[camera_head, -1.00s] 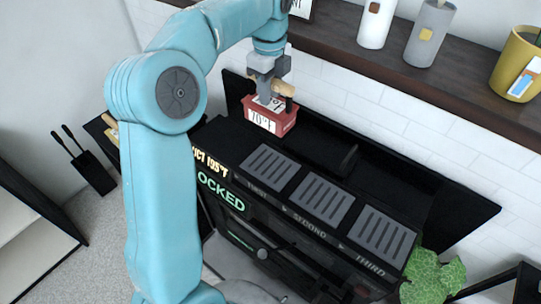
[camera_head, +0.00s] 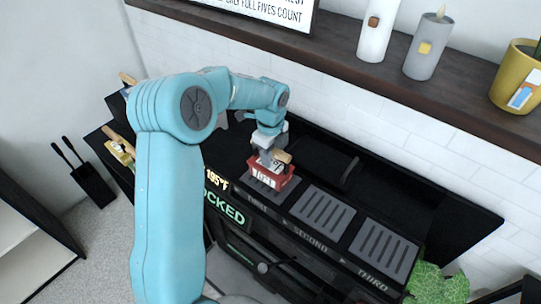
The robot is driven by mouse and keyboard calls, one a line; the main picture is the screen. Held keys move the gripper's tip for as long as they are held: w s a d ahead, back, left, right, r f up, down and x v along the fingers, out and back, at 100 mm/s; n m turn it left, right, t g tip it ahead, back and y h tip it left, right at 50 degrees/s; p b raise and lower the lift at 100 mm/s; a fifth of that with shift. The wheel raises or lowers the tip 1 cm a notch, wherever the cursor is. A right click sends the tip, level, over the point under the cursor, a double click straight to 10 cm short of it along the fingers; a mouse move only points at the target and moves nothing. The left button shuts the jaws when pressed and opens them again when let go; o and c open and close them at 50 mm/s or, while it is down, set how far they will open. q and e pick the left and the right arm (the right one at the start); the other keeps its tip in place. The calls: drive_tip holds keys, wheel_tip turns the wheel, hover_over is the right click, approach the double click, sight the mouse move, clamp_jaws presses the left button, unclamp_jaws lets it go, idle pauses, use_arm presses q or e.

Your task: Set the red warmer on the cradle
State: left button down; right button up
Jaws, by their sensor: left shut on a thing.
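The red warmer (camera_head: 271,178) is a small red box with a white label and a wooden-looking handle piece on top. My left gripper (camera_head: 273,158) is shut on its top and holds it upright over the leftmost of three grey slatted pads. That pad (camera_head: 262,189) is mostly hidden under the warmer. I cannot tell whether the warmer touches it. The middle pad (camera_head: 322,212) and the right pad (camera_head: 383,250) are bare, marked SECOND and THIRD. None of the pads is labelled as a cradle. My right gripper is not in view.
The black machine (camera_head: 440,203) carries the pads, with a lit green panel (camera_head: 224,207) on its front left. A dark shelf (camera_head: 330,55) above holds a white candle (camera_head: 377,30), a grey candle (camera_head: 428,45) and a yellow pot (camera_head: 512,80). A green plant (camera_head: 435,284) stands at lower right.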

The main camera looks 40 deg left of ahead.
use_arm(q)
drive_tip(key=shift+f, duration=0.35)
drive_tip(key=shift+r, duration=0.1)
drive_tip(key=c, duration=0.8)
unclamp_jaws()
drive_tip(key=shift+f, duration=0.3)
drive_tip(key=shift+r, duration=0.1)
wheel_tip(320, 180, up, 12)
drive_tip(key=shift+s+r, duration=0.1)
drive_tip(key=shift+r, duration=0.05)
